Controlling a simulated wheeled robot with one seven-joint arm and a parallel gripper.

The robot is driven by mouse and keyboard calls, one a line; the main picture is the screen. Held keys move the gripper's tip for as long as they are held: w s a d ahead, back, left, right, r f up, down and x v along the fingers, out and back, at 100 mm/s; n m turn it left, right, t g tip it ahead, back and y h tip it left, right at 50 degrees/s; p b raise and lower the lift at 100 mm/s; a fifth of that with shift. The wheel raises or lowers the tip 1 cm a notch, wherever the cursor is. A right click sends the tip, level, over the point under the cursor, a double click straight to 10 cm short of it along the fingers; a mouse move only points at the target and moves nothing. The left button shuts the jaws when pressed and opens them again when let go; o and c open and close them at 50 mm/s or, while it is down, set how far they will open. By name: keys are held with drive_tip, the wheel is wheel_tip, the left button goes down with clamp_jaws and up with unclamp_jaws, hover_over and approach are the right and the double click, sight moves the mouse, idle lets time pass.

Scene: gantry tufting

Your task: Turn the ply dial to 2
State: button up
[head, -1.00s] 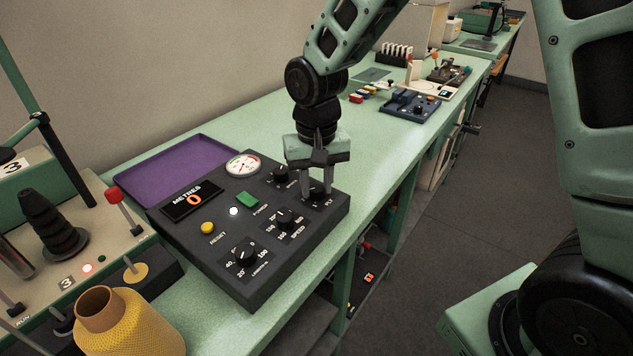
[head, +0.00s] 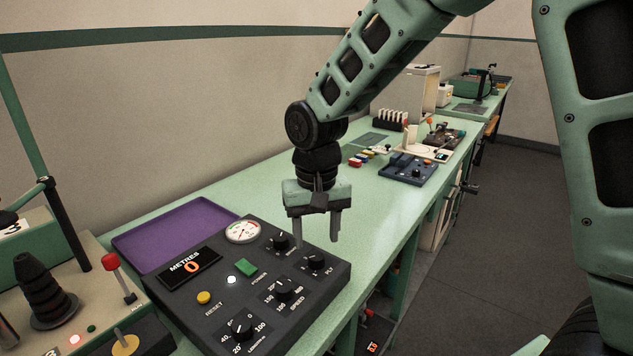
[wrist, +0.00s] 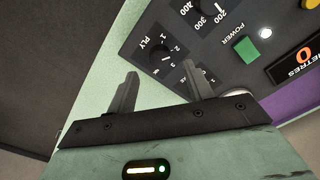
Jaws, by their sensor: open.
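The ply dial (head: 314,260) is a round black knob near the right corner of the dark control box (head: 190,318). It also shows in the wrist view (wrist: 160,56), with the word PLY and small numbers beside it. A white pointer mark shows on the knob, but it is too small to tell surely which number it meets. My gripper (head: 317,240) is open and empty, pointing down above the dial and apart from it. In the wrist view its two fingers (wrist: 160,76) stand wide apart, with the dial beyond the gap between them.
Other knobs stand close by: the speed dial (head: 283,289), one behind (head: 279,241) and one in front (head: 242,328). A green power button (head: 245,267) and a gauge (head: 243,231) share the panel. A purple tray (head: 150,245) lies behind.

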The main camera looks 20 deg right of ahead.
sight(316, 256)
wheel_tip(316, 256, up, 13)
idle(0.3)
idle(0.4)
